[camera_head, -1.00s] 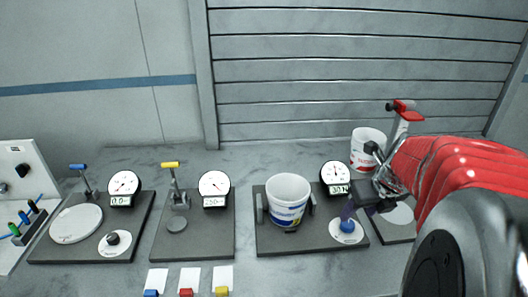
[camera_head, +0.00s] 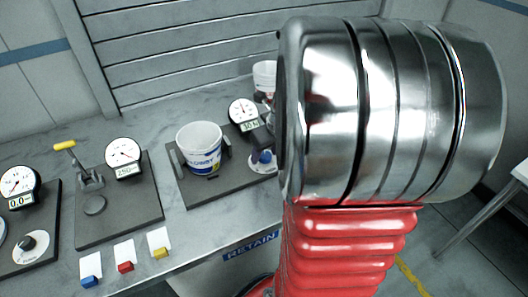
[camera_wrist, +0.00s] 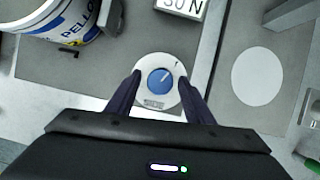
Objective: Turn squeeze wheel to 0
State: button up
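The squeeze wheel is a blue knob (camera_wrist: 160,81) with a pale pointer line toward the upper right, on a round white dial plate (camera_wrist: 155,100). In the head view the blue knob (camera_head: 264,156) shows at the right of its dark board, close to my arm. In the wrist view my gripper (camera_wrist: 160,76) is open, with one dark finger on each side of the knob and visible gaps between. Whether the fingertips are level with the knob I cannot tell. The gauge (camera_head: 243,112) behind it has a display reading about 30 N, partly cut off in the wrist view (camera_wrist: 182,6).
A white bucket (camera_head: 199,147) stands between two dark jaws on the same board (camera_head: 210,192). Other gauge boards lie to the left. Several coloured blocks with white cards, including a red one (camera_head: 125,267), lie along the front edge. A white disc (camera_wrist: 257,76) is right of the knob.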

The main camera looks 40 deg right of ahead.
jog(key=c, duration=0.9)
jog(key=shift+a, duration=0.1)
